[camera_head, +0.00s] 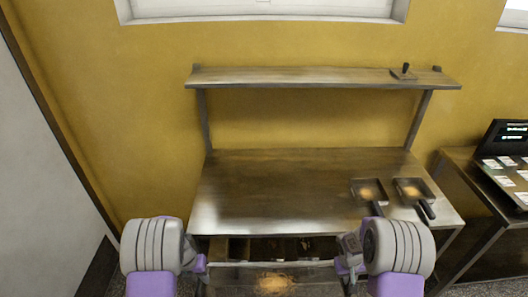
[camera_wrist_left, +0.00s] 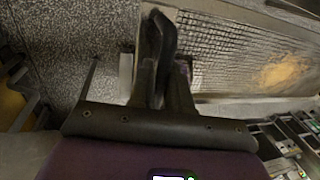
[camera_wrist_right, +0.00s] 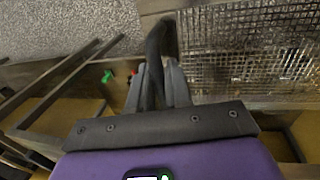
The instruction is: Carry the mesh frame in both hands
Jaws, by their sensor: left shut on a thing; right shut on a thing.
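The mesh frame (camera_head: 232,279) spans between my two grippers at the bottom of the head view, with an orange-yellow patch near its middle. My left gripper (camera_head: 202,268) is shut on its left end, and my right gripper (camera_head: 347,267) is shut on its right end. In the left wrist view the mesh (camera_wrist_left: 225,62) extends right from the closed fingers (camera_wrist_left: 158,40). In the right wrist view the mesh (camera_wrist_right: 250,50) also lies right of the closed fingers (camera_wrist_right: 160,50). The front part of the frame is cut off in the head view.
A metal worktable (camera_head: 275,185) stands ahead, its left and middle top clear. Two small dark pans (camera_head: 415,188) with orange contents sit at its right. An upper shelf (camera_head: 300,77) holds a small dark tool (camera_head: 404,72). A side table (camera_head: 470,190) stands right; a pale panel (camera_head: 40,160) stands left.

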